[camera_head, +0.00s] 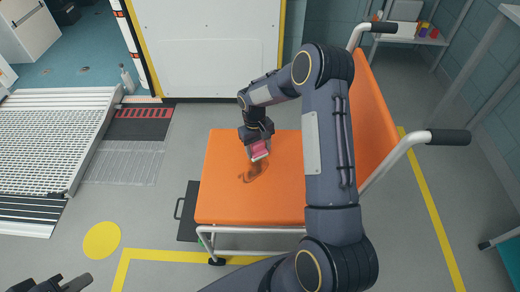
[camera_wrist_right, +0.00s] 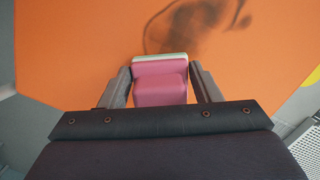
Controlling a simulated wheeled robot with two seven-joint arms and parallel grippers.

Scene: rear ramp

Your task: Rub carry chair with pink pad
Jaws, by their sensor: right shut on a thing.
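The carry chair (camera_head: 222,192) has an orange seat and backrest, a white tubular frame and black handle grips. A dark brown smear (camera_head: 256,172) marks the seat; it also shows in the right wrist view (camera_wrist_right: 180,30). My right gripper (camera_head: 259,148) is shut on the pink pad (camera_head: 260,152), which has a pale edge. In the right wrist view the pad (camera_wrist_right: 160,85) sits between both fingers, close to the smear. I cannot tell whether it touches the seat. My left gripper (camera_head: 72,284) is at the bottom left corner, partly cut off, away from the chair.
A metal ramp (camera_head: 50,140) lies at the left. A bottle (camera_head: 127,80) stands near the ramp's top. A white panel (camera_head: 208,45) is behind the chair. A shelf with small containers (camera_head: 423,29) is at the back right. Floor right of the chair is clear.

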